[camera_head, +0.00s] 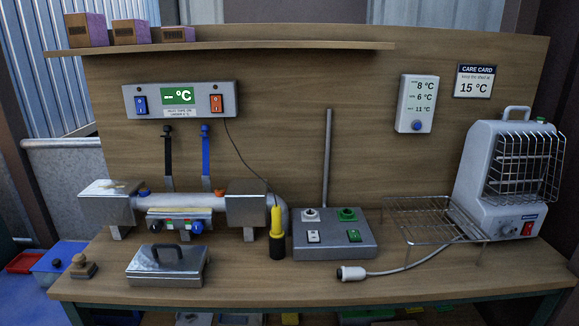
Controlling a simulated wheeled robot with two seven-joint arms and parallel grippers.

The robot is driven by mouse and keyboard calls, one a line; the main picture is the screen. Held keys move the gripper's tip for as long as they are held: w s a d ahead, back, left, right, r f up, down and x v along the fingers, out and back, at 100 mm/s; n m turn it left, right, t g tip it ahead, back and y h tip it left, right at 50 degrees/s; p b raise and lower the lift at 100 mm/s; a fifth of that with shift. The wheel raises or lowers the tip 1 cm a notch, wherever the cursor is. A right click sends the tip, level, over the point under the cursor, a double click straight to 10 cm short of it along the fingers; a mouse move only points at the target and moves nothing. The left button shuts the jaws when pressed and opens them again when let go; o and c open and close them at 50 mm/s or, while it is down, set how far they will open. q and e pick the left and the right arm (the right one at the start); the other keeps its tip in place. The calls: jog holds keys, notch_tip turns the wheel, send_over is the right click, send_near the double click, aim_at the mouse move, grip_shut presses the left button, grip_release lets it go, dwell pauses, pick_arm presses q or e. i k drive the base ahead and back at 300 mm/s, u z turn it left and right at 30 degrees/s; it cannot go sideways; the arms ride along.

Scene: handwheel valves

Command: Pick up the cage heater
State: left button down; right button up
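The cage heater (481,176) stands upright at the right end of the wooden bench. A grey cord ends in a white plug (351,273) lying on the bench near the front edge. Neither of my grippers shows in the head view, so nothing is seen touching the heater.
A wire rack (432,217) stands just left of the heater. A grey socket box (336,240) with a tall post, a yellow-handled tool (277,228), a metal pipe assembly (180,203) and a lidded metal box (167,265) fill the left and middle. The front right bench is mostly clear.

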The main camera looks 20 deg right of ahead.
aim_at(502, 168)
jog(key=z, duration=3.75)
jog(key=i, duration=2)
jog(key=u, duration=3.9)
